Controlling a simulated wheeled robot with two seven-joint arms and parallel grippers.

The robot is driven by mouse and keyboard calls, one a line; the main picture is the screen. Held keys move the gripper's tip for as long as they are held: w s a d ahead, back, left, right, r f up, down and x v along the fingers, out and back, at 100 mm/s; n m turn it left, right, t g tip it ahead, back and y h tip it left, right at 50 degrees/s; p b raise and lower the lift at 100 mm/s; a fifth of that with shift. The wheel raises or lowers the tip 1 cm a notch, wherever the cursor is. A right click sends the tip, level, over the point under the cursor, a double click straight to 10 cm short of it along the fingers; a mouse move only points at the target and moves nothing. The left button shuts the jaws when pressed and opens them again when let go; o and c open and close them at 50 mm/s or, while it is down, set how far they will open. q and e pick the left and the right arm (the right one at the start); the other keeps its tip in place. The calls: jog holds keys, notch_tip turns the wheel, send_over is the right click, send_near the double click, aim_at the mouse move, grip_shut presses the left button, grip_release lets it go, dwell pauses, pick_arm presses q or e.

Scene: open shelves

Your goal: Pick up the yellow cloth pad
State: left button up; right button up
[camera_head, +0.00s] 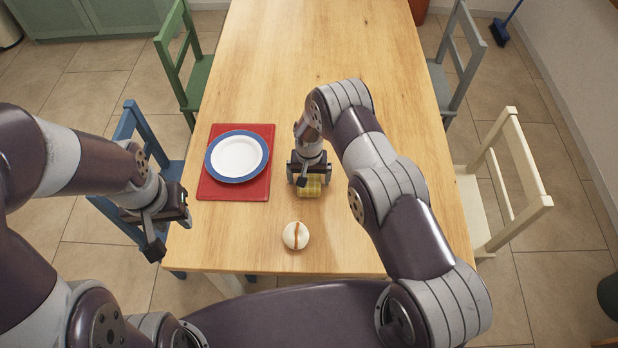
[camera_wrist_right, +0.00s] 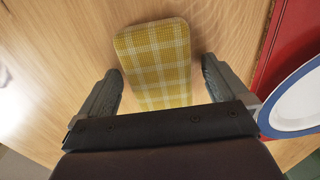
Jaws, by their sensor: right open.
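The yellow checked cloth pad (camera_head: 309,188) lies on the wooden table, to the right of the red mat. My right gripper (camera_head: 309,180) is just above it and hides part of it in the head view. In the right wrist view the pad (camera_wrist_right: 157,60) lies between the two spread fingers of the right gripper (camera_wrist_right: 163,82), with a gap on each side. The right gripper is open and holds nothing. My left gripper (camera_head: 160,228) is at the table's left edge, away from the pad; whether its fingers are apart is unclear.
A white plate with a blue rim (camera_head: 238,156) sits on a red mat (camera_head: 206,188) left of the right gripper. A round bun-like item (camera_head: 295,236) lies near the table's (camera_head: 330,50) front edge. Chairs stand along both sides. The far part of the table is clear.

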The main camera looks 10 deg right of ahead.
jog(key=shift+w+d+f, duration=0.1)
jog(key=c, duration=1)
